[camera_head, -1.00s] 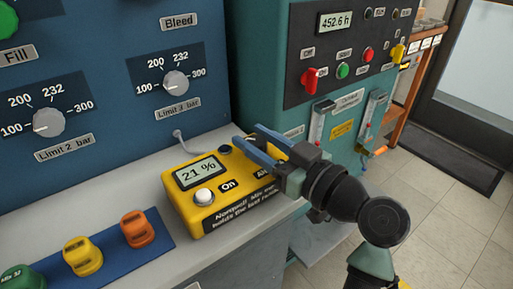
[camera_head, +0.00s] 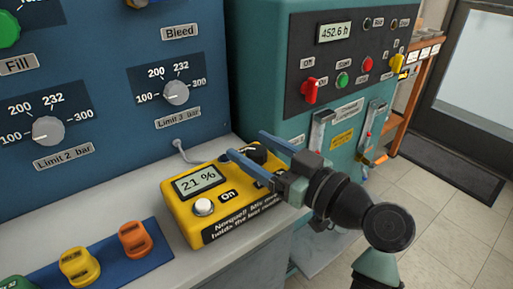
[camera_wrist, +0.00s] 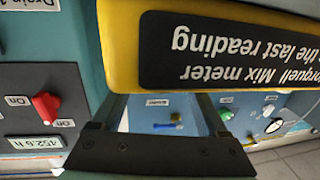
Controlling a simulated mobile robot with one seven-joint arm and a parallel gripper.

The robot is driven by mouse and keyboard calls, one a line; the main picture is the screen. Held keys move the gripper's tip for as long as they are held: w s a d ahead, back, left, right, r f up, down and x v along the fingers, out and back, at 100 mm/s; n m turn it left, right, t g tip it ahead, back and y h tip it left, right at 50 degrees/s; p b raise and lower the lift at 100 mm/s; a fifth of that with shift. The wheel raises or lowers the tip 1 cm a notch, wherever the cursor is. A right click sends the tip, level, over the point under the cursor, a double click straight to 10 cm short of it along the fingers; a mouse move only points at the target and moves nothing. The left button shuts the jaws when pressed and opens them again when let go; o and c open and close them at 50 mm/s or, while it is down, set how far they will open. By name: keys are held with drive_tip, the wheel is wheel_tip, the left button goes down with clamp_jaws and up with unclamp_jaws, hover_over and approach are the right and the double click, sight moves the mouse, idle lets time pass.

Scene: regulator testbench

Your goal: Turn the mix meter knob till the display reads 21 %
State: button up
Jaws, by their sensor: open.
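The yellow mix meter (camera_head: 183,218) sits on the grey bench, its display (camera_head: 199,183) reading 21 %. Its dark knob (camera_head: 257,151) shows partly between my gripper's fingers. My gripper (camera_head: 248,144) is open, with its two blue fingers spread over the meter's back right part. I cannot tell whether a finger touches the knob. In the wrist view the meter's yellow edge (camera_wrist: 119,45) and black front label fill the top, upside down, and the knob is not seen. My gripper's fingers (camera_wrist: 162,110) are apart there too.
A white button (camera_head: 203,207) marked On is on the meter's front left. A blue mat with orange (camera_head: 135,240) and yellow (camera_head: 80,266) blocks lies at the left. A blue panel with dials stands behind, and a teal cabinet (camera_head: 282,85) with switches stands to the right.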

drive_tip(key=p+v, duration=0.2)
drive_tip(key=v, duration=1.1)
